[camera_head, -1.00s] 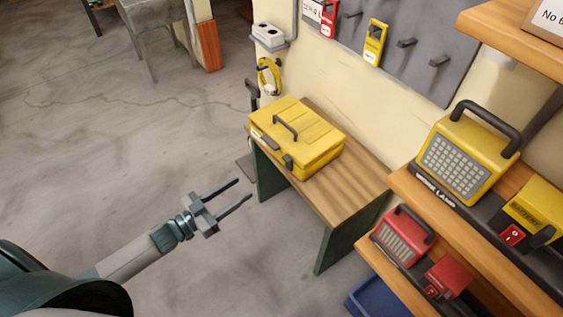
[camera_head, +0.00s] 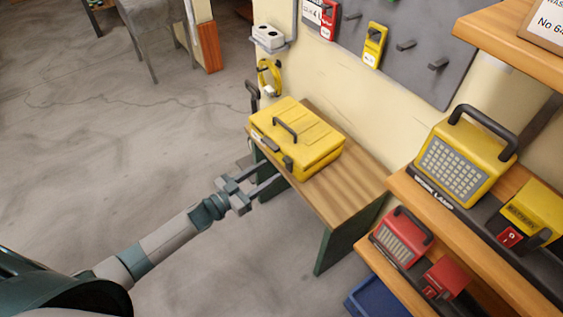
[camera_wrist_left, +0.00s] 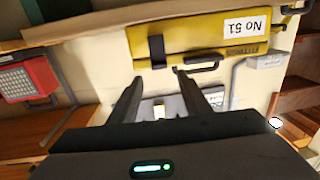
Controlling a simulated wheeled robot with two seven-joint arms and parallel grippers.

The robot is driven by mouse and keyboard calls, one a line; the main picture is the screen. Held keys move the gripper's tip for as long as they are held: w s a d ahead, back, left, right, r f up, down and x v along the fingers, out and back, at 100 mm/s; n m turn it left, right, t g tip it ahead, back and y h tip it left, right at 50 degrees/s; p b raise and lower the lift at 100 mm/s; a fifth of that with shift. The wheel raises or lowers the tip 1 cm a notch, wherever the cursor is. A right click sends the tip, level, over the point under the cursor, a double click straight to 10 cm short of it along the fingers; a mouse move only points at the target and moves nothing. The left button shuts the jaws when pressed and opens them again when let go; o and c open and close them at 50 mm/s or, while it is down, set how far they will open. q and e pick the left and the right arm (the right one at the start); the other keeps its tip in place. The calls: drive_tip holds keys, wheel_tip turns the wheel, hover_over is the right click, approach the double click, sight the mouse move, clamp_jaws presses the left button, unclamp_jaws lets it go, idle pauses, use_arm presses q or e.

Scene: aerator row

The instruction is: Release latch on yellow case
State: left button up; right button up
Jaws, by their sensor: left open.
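The yellow case (camera_head: 312,150) sits closed on the wooden bench, with a dark carry handle (camera_head: 285,127) on its lid. A dark latch (camera_head: 288,163) is on its front face, right of a long dark grip (camera_head: 266,142). In the left wrist view the case (camera_wrist_left: 218,34) is upside down, with the latch (camera_wrist_left: 157,50), the grip (camera_wrist_left: 200,63) and a "No 51" label (camera_wrist_left: 247,24). My right gripper is out of view.
The bench (camera_head: 345,185) has bare wood right of the case. Shelves (camera_head: 425,200) at the right hold a yellow work lamp (camera_head: 465,155) and a red lamp (camera_head: 402,237). A tool board (camera_head: 410,40) hangs behind. The floor at left is open.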

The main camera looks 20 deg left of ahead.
sight(285, 161)
use_arm(q)
drive_tip(key=x, duration=0.6)
drive_tip(key=shift+w+d, duration=0.15)
drive_tip(key=shift+w, duration=0.05)
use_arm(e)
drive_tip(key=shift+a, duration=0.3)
use_arm(q)
drive_tip(key=c, duration=1.1)
drive_tip(key=shift+o, duration=0.2)
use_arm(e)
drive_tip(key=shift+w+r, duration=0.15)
